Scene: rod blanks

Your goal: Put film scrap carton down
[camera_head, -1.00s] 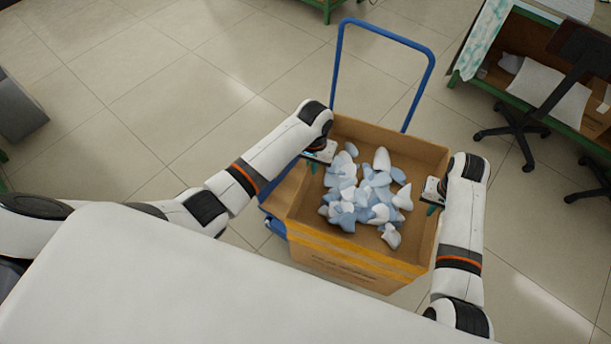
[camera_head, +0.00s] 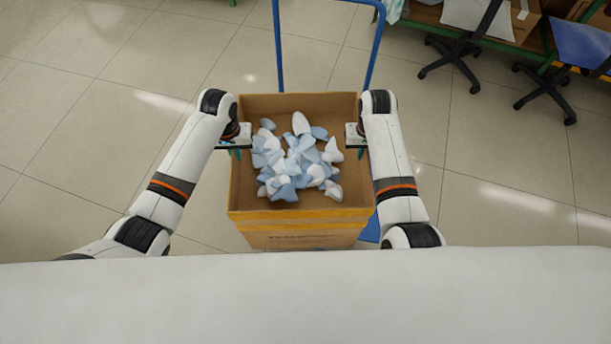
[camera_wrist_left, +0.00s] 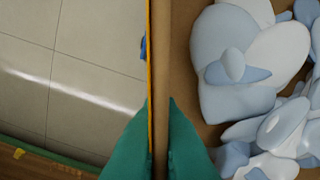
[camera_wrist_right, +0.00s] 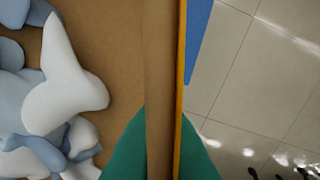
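The film scrap carton (camera_head: 300,228) is an open brown box with a yellow band, in the middle of the head view. It holds several white and pale blue scraps (camera_head: 297,165). My left gripper (camera_head: 239,150) is at its left wall; in the left wrist view the teal fingers (camera_wrist_left: 158,115) straddle that wall and press on both faces. My right gripper (camera_head: 358,148) is at the right wall, and its fingers (camera_wrist_right: 163,120) pinch it the same way. The carton looks level. Its underside is hidden, so I cannot tell whether it rests on anything.
A blue trolley handle (camera_head: 279,50) rises behind the carton. A blue piece (camera_head: 371,228), apparently the trolley's deck, shows at the carton's lower right. Wheeled chairs (camera_head: 458,55) and a green-framed bench (camera_head: 425,18) stand at the back right. Open tiled floor lies left and right.

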